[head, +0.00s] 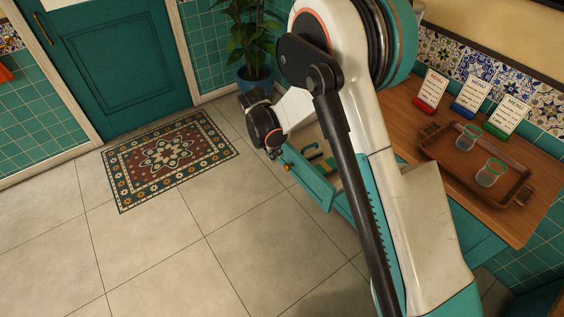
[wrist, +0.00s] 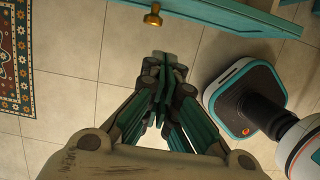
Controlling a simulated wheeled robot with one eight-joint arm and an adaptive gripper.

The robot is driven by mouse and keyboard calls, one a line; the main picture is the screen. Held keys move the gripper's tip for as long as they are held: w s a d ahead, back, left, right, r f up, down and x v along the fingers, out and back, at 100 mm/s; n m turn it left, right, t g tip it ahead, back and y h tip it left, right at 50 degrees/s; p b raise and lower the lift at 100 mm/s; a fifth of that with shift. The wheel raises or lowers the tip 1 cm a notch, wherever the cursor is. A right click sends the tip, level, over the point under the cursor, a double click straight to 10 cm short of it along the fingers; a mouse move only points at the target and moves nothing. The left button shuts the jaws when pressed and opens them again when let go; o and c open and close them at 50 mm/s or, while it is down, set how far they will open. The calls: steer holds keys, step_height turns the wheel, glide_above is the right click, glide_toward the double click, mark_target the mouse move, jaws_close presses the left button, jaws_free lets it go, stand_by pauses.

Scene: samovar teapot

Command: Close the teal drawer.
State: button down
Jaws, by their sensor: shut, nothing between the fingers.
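The teal drawer (head: 309,180) stands pulled out from the teal cabinet under the wooden counter, partly hidden behind my arm. A brass knob is on its front, and dark and green items lie inside it. In the wrist view the drawer front (wrist: 235,14) runs along the top edge, with its brass knob (wrist: 152,17) at the top centre. My gripper (head: 272,150) is shut and empty, beside the outer end of the open drawer. In the wrist view my gripper (wrist: 160,68) points toward the knob, with a gap between them.
The wooden counter (head: 400,117) holds a tray (head: 450,160) with two glasses and three menu cards. A potted plant (head: 254,75) stands behind the gripper. A patterned rug (head: 170,158) lies before a teal door (head: 110,65). The tiled floor in front is clear.

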mark_target(287, 166)
steer(key=b+x, duration=0.1)
steer(key=x, duration=0.2)
steer(key=w+d+b+x, duration=0.1)
steer(key=b+x, duration=0.1)
steer(key=x, duration=0.2)
steer(key=d+b+x, duration=0.1)
steer(key=x, duration=0.2)
steer(key=shift+w+d+b, duration=0.1)
steer(key=shift+w+b, duration=0.1)
steer(key=shift+b, duration=0.15)
steer(key=shift+w+d+r, duration=0.15)
steer(key=shift+w+d, duration=0.25)
steer(key=shift+d, duration=0.15)
